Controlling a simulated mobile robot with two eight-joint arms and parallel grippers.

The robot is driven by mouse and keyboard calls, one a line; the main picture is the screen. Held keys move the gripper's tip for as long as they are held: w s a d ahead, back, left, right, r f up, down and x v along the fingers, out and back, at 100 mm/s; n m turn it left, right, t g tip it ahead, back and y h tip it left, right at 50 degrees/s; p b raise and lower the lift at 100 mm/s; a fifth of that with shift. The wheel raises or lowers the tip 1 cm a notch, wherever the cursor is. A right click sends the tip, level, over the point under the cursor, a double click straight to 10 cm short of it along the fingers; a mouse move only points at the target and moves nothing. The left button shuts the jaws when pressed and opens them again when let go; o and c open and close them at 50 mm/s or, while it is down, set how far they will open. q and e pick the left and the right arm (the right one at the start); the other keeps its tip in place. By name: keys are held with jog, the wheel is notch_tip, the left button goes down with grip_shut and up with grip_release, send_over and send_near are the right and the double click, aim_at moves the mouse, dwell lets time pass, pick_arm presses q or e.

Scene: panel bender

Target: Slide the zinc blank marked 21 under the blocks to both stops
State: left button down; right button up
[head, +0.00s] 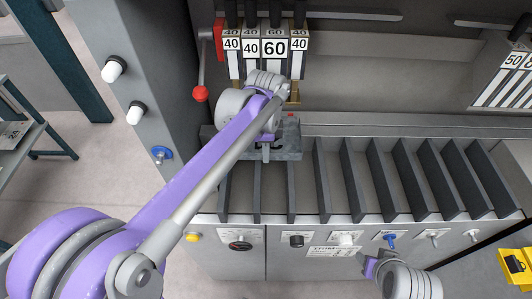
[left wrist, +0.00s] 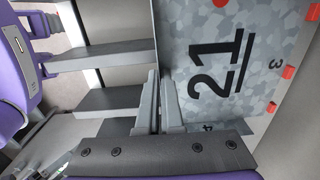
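The zinc blank (head: 289,146), a mottled grey plate, lies at the left end of the slatted table, below the blocks. In the left wrist view the blank (left wrist: 205,35) shows a black underlined 21, part of a red dot, and edge numbers 3 and 4. My left gripper (head: 266,150) is at its near edge. In the left wrist view its fingers (left wrist: 160,75) are close together, one on each side of that edge, and look shut on it. The blocks (head: 273,48), labelled 40, 40, 60 and 40, hang behind. My right arm shows at the bottom; its fingers are unclear.
Dark slats (head: 355,180) with open gaps run right of the blank. Small red pieces (left wrist: 273,107) sit beside its far edge in the left wrist view. A red-knobbed lever (head: 200,93) hangs at the left. More blocks (head: 510,80) hang at the right.

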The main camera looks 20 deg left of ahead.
pick_arm(q)
jog(key=shift+a, duration=0.2)
dwell(0.3)
jog(key=c, duration=1.5)
grip_release()
jog(key=o, duration=0.5)
jog(key=shift+r, duration=0.1)
notch_tip(320, 180, up, 11)
jog(key=shift+p, duration=0.4)
jog(key=shift+f, duration=0.2)
